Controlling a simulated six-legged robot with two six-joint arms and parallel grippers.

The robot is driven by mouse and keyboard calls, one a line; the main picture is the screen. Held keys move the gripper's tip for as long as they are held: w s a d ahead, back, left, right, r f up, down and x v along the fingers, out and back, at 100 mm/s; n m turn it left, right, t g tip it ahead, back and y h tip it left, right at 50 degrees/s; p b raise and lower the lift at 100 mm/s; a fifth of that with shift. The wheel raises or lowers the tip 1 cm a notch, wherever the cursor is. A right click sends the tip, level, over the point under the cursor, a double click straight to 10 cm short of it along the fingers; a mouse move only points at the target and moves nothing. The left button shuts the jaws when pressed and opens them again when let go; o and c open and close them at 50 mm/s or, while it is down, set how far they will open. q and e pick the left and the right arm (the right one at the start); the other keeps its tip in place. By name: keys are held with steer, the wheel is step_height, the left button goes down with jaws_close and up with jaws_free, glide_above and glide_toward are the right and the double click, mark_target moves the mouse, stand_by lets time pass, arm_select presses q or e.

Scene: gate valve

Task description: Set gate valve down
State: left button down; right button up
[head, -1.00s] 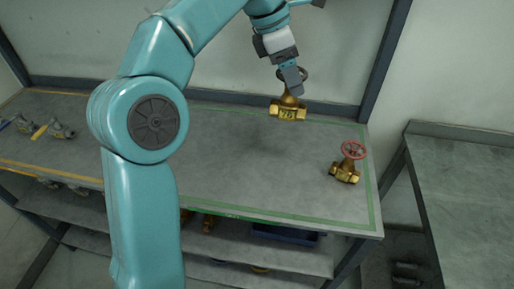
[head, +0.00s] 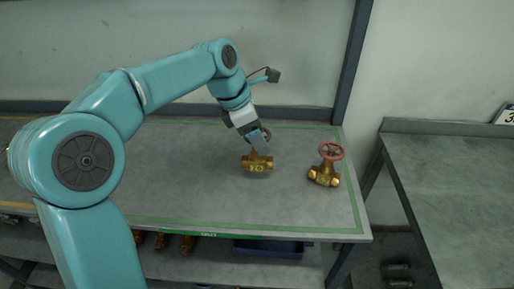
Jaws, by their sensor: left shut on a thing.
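A brass gate valve (head: 257,163) with a yellow-green marking on its body is upright under my left gripper (head: 262,145) in the head view. The left gripper is shut on its upper part, and the dark handwheel is mostly hidden behind the fingers. The valve is at or just above the grey table top (head: 200,185); I cannot tell whether it touches. My right gripper is not in view.
A second brass valve with a red handwheel (head: 331,152) stands to the right on the same table. Green tape (head: 250,225) borders this area. Bare table lies left and in front. A separate grey bench (head: 450,190) is at the right.

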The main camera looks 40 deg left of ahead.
arm_select(q)
steer(key=shift+f, duration=1.75)
steer(key=shift+s+f, duration=0.1)
steer(key=shift+c, duration=0.5)
jaws_free()
steer(key=p+v, duration=0.1)
steer(key=v, duration=1.1)
steer(key=shift+s, duration=0.15)
